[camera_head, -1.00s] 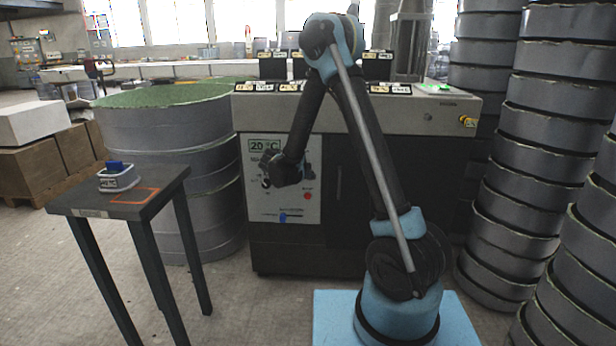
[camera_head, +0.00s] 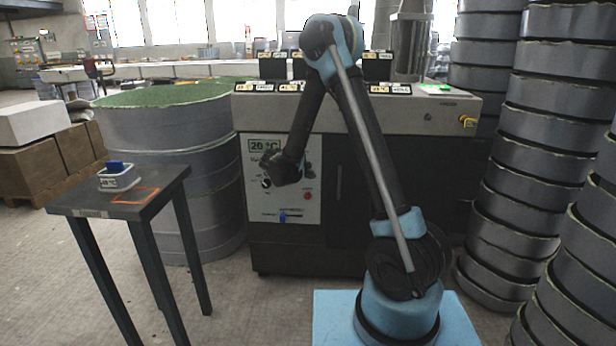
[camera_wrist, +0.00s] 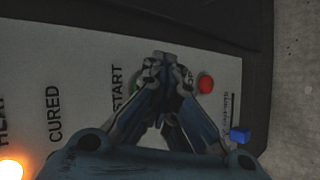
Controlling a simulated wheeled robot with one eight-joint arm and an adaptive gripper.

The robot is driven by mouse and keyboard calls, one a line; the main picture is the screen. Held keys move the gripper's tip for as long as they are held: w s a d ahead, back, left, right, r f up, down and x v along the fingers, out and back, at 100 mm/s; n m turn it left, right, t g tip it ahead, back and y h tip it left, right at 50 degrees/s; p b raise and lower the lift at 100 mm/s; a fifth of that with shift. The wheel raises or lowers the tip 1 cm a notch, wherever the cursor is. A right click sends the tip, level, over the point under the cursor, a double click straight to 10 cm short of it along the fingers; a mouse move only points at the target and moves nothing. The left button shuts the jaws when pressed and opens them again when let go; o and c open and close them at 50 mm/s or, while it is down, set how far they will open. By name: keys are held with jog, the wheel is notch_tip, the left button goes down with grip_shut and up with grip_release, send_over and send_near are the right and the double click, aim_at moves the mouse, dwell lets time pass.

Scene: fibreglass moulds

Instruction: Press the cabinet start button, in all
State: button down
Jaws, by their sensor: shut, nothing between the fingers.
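The cabinet (camera_head: 400,115) has a pale control panel (camera_head: 300,205) on its front, with my gripper (camera_head: 268,165) before its upper left part. In the wrist view the panel appears turned sideways. My gripper (camera_wrist: 166,70) is shut and empty, its tips over the panel between the START lettering (camera_wrist: 117,88) and a red button (camera_wrist: 205,83).
A blue slider (camera_wrist: 240,133) sits near the panel's edge, and an orange lamp (camera_wrist: 11,170) glows by the lettering. A small table (camera_head: 90,197) with a white container (camera_head: 118,183) stands left. Stacked grey moulds (camera_head: 540,140) rise at the right; a large drum (camera_head: 170,130) stands left of the cabinet.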

jog(key=shift+s, duration=0.85)
jog(key=s, duration=0.5)
jog(key=shift+a, duration=0.1)
dwell(0.4)
dwell(0.5)
